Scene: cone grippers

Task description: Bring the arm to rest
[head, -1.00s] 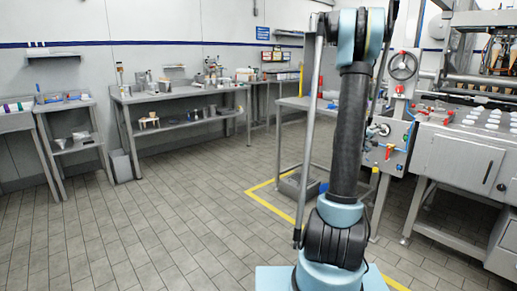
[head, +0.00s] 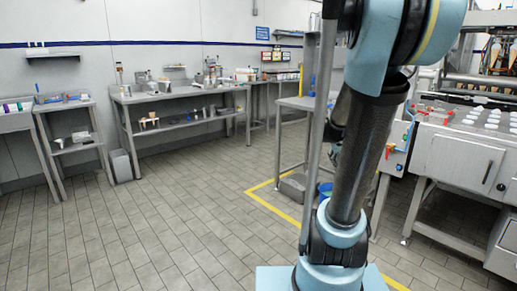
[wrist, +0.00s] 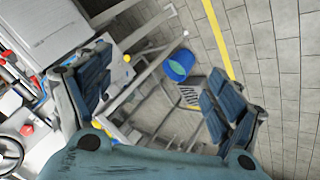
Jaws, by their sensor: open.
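My gripper (wrist: 158,97) shows in the wrist view with its two dark-padded fingers spread wide apart. It is open and nothing is between the fingers. Past the fingers lie the tiled floor, a blue bucket and the metal legs of a table. In the head view my arm rises in front of the machine on the right, with its upper joint large and near the camera. My gripper is out of the head view.
The blue bucket (wrist: 179,65) stands on the floor near a yellow floor line (head: 272,206). A machine with a metal cabinet (head: 455,160) is at the right. A long workbench (head: 180,95) lines the back wall. The floor at the left (head: 150,230) is clear.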

